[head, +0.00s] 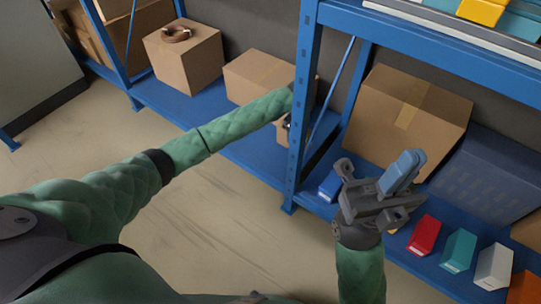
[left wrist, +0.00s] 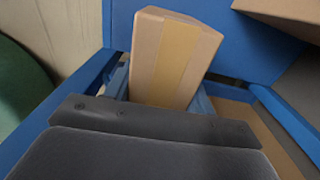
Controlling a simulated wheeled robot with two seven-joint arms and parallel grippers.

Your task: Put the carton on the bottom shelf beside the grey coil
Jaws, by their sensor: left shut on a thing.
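The carton (left wrist: 172,60) is a small brown box with a tan tape strip. In the left wrist view it stands between the blue fingers of my left gripper (left wrist: 160,92), which is shut on it. In the head view my left gripper (head: 289,122) is mostly hidden behind a blue upright, and a bit of the carton (head: 281,133) shows by it. My right gripper (head: 405,172) is in front of the right bay, with no carton at it; its jaw gap is unclear. I cannot make out the grey coil in either view.
A brown box with a copper-coloured coil (head: 176,34) on top stands at the left of the blue shelf. Another brown box (head: 258,76) lies near the upright (head: 303,100). The right bay holds a large box (head: 395,120), a blue-grey crate (head: 490,175) and several small coloured boxes.

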